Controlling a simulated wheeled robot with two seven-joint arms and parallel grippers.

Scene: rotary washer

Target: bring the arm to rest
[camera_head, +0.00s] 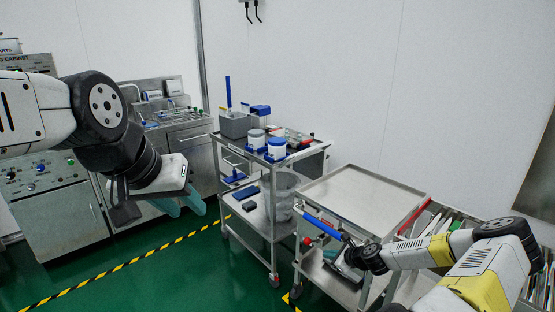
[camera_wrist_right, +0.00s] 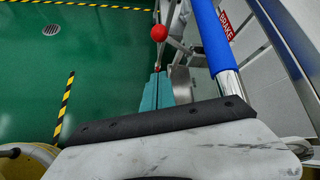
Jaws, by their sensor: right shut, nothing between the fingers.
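My right arm (camera_head: 480,262) comes in from the lower right and reaches toward the blue-handled side of the near steel cart (camera_head: 365,190). In the right wrist view my right gripper (camera_wrist_right: 157,78) has its teal fingers together with nothing between them. A red ball knob (camera_wrist_right: 159,33) lies just beyond the fingertips, and a blue handle (camera_wrist_right: 213,40) runs beside them on the right; I see no grip on either.
A taller cart (camera_head: 270,195) carries blue-lidded tubs (camera_head: 276,148) and a grey box (camera_head: 234,125). Steel cabinets (camera_head: 60,200) with controls stand at the left. The green floor (camera_head: 170,280) is open, with yellow-black tape. A white wall stands behind.

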